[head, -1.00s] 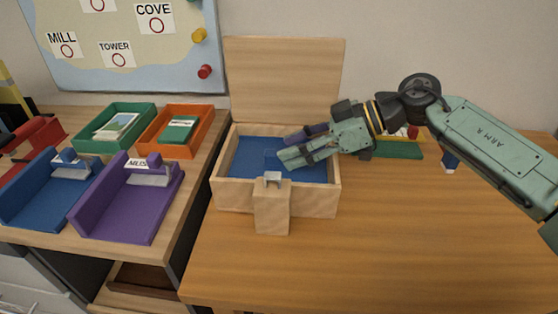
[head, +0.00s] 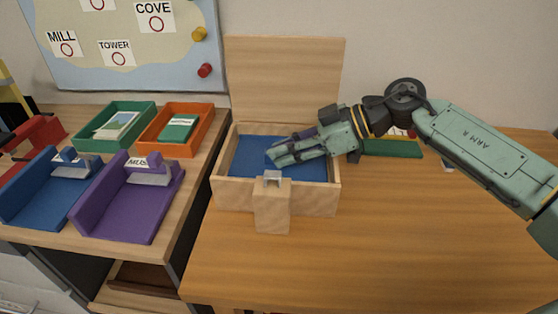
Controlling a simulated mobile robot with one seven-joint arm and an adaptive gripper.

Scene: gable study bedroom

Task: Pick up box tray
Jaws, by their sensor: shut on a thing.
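The box tray (head: 247,157) shows as a blue surface inside the open light-wood box (head: 230,192). It lies below the box rim and looks level. My gripper (head: 272,154) reaches into the box from the right, low over the middle of the tray. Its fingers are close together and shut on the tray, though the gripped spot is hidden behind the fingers. The wooden lid (head: 285,80) stands upright at the back. A wooden block with a metal catch (head: 272,205) is at the front of the box.
A side unit at left holds a green tray (head: 91,134), an orange tray (head: 205,128), a blue holder (head: 38,203) and a purple holder (head: 120,215). A green item (head: 392,148) lies behind my arm. The desk front and right are clear.

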